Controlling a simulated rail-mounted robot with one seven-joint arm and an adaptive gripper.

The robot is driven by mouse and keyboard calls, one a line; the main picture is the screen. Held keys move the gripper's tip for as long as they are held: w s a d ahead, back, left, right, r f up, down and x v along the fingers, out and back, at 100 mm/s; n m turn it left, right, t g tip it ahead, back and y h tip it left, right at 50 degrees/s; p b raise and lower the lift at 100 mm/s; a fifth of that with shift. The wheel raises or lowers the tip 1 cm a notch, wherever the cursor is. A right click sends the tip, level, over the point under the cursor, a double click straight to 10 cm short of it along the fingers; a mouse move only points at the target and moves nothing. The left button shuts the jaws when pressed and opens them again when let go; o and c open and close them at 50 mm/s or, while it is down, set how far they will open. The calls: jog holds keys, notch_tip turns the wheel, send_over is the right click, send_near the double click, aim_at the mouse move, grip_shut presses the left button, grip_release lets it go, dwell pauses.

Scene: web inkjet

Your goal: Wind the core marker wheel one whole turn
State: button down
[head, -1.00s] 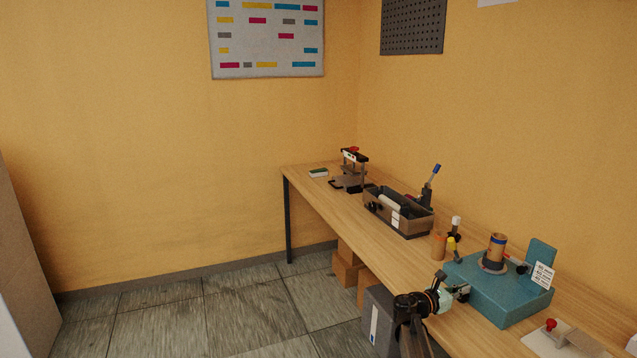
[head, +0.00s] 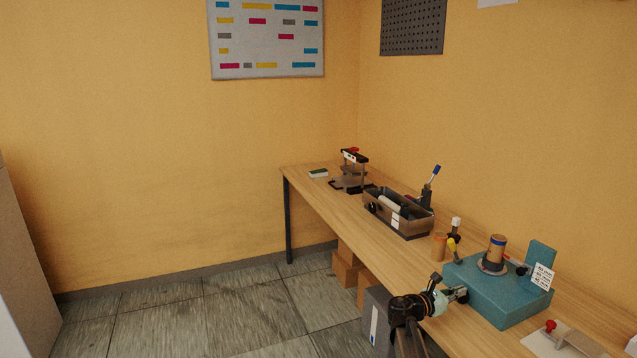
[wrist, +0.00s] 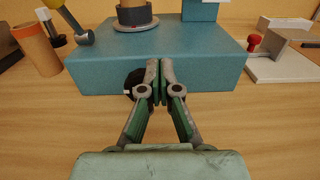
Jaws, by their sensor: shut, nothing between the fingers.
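The core marker is a teal box (head: 497,292) on the bench. In the wrist view, a black round wheel (wrist: 134,83) sits on the box's front face (wrist: 205,78), left of centre and partly hidden behind my left finger. A small pale spot shows at its left edge. My gripper (wrist: 159,72) is shut and empty in front of that face, just right of the wheel; contact cannot be told. In the head view, my gripper (head: 462,295) is by the box's left side, and the wheel is not clearly visible.
A yellow-handled lever (wrist: 70,20) rises at the box's left corner. An orange cylinder (wrist: 37,50) stands left of it. A red-knobbed pale plate (wrist: 280,68) lies right. A dark tray (head: 408,223) sits farther along the bench. Bare bench lies before the box.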

jog(key=shift+v, duration=2)
